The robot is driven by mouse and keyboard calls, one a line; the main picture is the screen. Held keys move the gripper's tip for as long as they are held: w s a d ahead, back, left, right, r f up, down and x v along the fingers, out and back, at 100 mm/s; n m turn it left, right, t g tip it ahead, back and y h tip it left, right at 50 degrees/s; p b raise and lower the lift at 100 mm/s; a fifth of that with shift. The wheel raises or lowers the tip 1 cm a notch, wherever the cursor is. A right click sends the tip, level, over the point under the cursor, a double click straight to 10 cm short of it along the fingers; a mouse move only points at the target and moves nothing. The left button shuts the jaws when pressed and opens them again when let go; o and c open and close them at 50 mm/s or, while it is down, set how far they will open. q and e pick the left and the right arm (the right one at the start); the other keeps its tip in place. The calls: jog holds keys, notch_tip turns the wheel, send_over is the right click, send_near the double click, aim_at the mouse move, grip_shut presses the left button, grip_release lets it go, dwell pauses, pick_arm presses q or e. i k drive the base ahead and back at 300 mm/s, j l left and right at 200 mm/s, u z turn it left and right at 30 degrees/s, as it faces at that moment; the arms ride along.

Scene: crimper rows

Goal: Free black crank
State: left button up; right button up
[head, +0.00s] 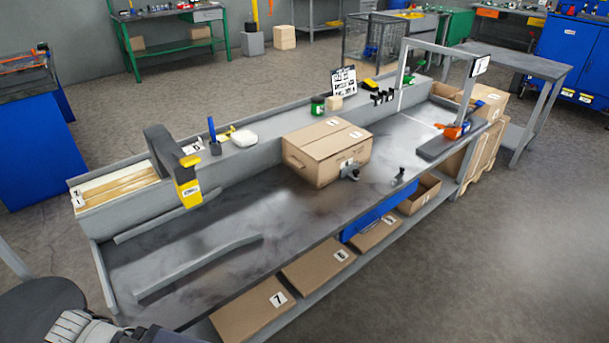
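I cannot pick out the black crank with certainty. A small dark part (398,177) stands on the bench top (230,220), right of the cardboard box and near the front edge. Another small dark grey part (349,171) sits against or just in front of the box's front right corner; I cannot tell if they touch. Both are too small to identify. Part of my own body shows at the bottom left corner, but no gripper fingertips show there. Neither of my grippers is in view.
A closed cardboard box (312,160) stands mid-bench. Grey strips (199,268) lie on the left half. Floor in front is clear.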

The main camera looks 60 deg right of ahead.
aim_at(393, 181)
jog(key=z, duration=2.65)
jog(key=i+j+z, duration=0.1)
jog(key=i, duration=0.4)
jog(key=i+j+z, duration=0.1)
jog(key=i+j, duration=0.2)
jog(key=i, duration=0.2)
